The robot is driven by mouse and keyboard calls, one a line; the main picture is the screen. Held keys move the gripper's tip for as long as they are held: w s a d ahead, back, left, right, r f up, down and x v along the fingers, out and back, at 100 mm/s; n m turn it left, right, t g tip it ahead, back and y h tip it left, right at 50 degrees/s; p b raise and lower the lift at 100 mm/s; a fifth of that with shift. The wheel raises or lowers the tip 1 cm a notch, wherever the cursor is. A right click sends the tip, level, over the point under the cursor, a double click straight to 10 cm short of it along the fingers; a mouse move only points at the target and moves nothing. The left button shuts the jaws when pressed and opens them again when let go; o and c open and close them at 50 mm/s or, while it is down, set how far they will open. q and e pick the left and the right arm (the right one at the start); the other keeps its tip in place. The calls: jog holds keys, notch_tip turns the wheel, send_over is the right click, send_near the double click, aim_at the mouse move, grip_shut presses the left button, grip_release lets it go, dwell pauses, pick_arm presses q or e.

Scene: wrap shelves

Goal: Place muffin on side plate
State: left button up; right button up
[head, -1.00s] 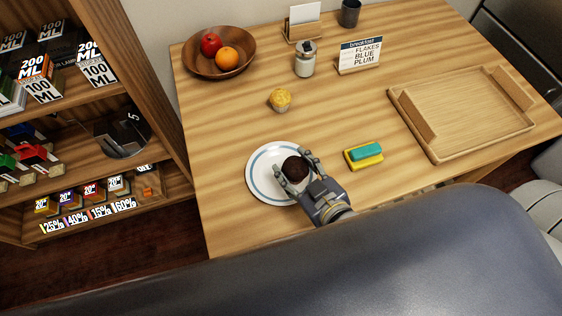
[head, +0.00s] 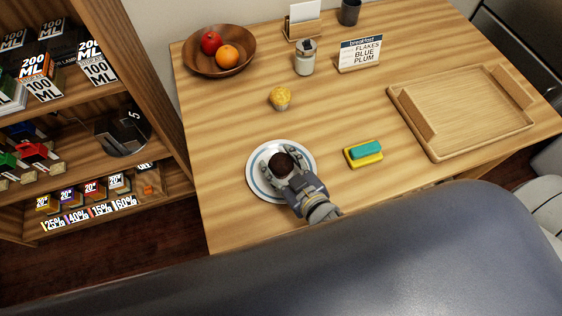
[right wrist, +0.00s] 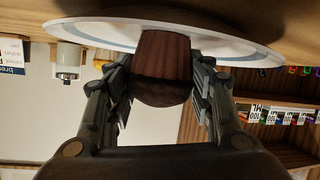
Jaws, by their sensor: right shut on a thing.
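The side plate (head: 256,182) is white with a blue ring and lies near the front left of the table. It also shows upside down in the right wrist view (right wrist: 90,31). My right gripper (head: 282,165) is over the plate, its fingers closed around a dark brown muffin (head: 284,162). In the right wrist view the muffin (right wrist: 163,65) is between the fingers with its base against or very close to the plate; I cannot tell if it touches. A second, yellow muffin (head: 281,99) stands on the table behind the plate. My left gripper is out of view.
A yellow and teal sponge-like block (head: 364,153) lies right of the plate. A wooden tray (head: 465,147) is at the right. A fruit bowl (head: 190,62), jar (head: 305,65) and menu sign (head: 360,55) stand at the back. A shelf (head: 160,130) borders the left.

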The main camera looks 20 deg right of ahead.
jog(key=o, duration=1.1)
jog(key=shift+f, duration=0.1)
jog(key=shift+c, duration=0.2)
jog(key=shift+r, duration=0.2)
jog(key=b+v, duration=0.1)
jog(key=v, duration=1.1)
